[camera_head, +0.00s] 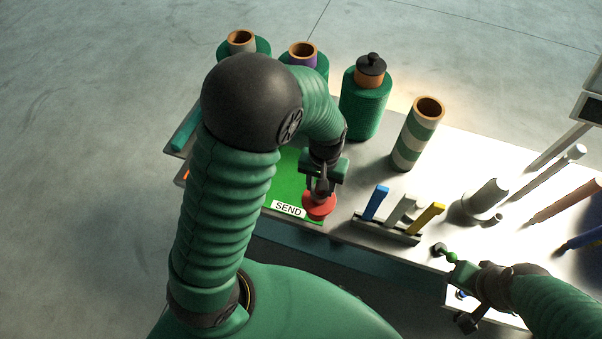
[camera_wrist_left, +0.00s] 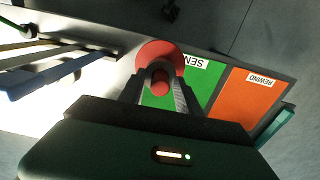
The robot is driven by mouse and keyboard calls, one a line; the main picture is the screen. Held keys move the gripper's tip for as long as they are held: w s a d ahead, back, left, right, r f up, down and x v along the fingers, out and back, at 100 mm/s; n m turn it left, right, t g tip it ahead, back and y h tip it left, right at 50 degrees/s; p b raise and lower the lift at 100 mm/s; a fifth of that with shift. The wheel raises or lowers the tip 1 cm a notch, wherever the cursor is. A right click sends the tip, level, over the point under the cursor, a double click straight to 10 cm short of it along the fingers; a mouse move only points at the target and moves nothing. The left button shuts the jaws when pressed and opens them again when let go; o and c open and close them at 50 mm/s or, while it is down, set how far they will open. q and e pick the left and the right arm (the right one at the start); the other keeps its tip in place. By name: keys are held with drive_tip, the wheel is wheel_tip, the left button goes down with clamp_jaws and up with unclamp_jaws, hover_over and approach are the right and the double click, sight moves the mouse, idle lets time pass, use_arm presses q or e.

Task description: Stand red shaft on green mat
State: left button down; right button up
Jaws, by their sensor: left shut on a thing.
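My left gripper (camera_head: 321,190) points down and is shut on the red shaft (camera_head: 319,207), above or at the right front corner of the green mat. The shaft has a wide round red flange, and in the left wrist view the red shaft (camera_wrist_left: 160,55) shows between the two fingers. I cannot tell whether it touches the mat. The green mat (camera_head: 287,180), labelled SEND, is partly hidden by my left arm; it also shows in the left wrist view (camera_wrist_left: 197,88). My right gripper (camera_head: 468,292) is at the table's right front; its jaws are unclear.
An orange mat (camera_wrist_left: 250,95) labelled REWIND lies beside the green one. Green canisters (camera_head: 365,100) and a striped tube (camera_head: 417,133) stand behind. A rack (camera_head: 386,228) with blue, grey and yellow sticks stands right of the shaft. Grey cylinders (camera_head: 486,200) stand farther right.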

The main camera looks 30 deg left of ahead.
use_arm(q)
drive_tip(key=w+a+f+p, duration=0.3)
drive_tip(key=w+a+f, duration=0.2)
drive_tip(key=w+a, duration=0.4)
drive_tip(key=a, duration=0.3)
drive_tip(key=shift+w+a+p, duration=0.3)
drive_tip(key=shift+w+a, duration=0.05)
drive_tip(key=shift+a, duration=0.05)
drive_tip(key=c, duration=0.9)
unclamp_jaws()
drive_tip(key=shift+s, duration=0.1)
drive_tip(key=shift+o, duration=0.3)
drive_tip(key=shift+d, duration=0.1)
drive_tip(key=shift+r, duration=0.15)
